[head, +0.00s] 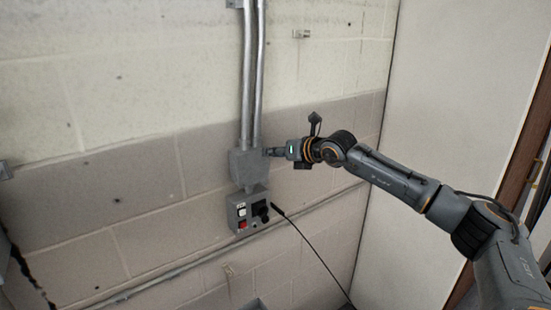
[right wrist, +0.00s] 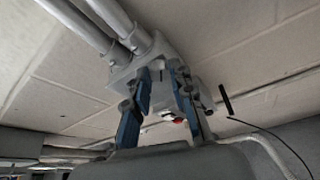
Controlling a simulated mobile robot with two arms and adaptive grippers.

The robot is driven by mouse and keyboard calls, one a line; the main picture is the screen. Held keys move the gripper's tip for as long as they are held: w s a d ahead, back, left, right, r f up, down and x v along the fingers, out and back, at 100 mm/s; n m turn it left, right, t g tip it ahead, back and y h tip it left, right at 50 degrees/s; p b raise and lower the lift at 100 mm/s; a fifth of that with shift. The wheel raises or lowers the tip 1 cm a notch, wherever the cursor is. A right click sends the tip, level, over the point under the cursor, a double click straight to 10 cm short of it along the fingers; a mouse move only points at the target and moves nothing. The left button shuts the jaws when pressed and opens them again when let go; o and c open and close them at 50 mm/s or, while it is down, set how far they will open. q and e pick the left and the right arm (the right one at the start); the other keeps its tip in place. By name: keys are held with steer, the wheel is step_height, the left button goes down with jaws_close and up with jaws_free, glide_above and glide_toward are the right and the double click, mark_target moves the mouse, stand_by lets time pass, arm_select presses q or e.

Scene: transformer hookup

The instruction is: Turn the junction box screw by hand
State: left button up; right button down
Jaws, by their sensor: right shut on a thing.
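The grey junction box (head: 248,166) is fixed to the wall at the lower end of two metal conduits. My right gripper (head: 271,152) reaches in from the right, with its fingertips at the right side of the box. In the right wrist view, the blue fingers of the right gripper (right wrist: 162,72) meet the near face of the junction box (right wrist: 122,72). The fingers are shut on the junction box screw, which is small and mostly hidden between the tips. I cannot tell how far it is turned. My left gripper is not in view.
Below the junction box is a grey control box (head: 233,214) with a red switch, a white one and a black knob. A black cable (head: 315,253) with a thick end hangs beside it. Conduits (head: 253,80) run up the wall. A pale panel (head: 440,110) stands right.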

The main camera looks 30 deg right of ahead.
steer(key=shift+n, duration=0.3)
stand_by(0.4)
steer(key=c, duration=1.1)
jaws_free()
steer(key=shift+w+a, duration=0.1)
steer(key=shift+c, duration=0.2)
steer(key=v, duration=1.2)
steer(key=shift+a, duration=0.1)
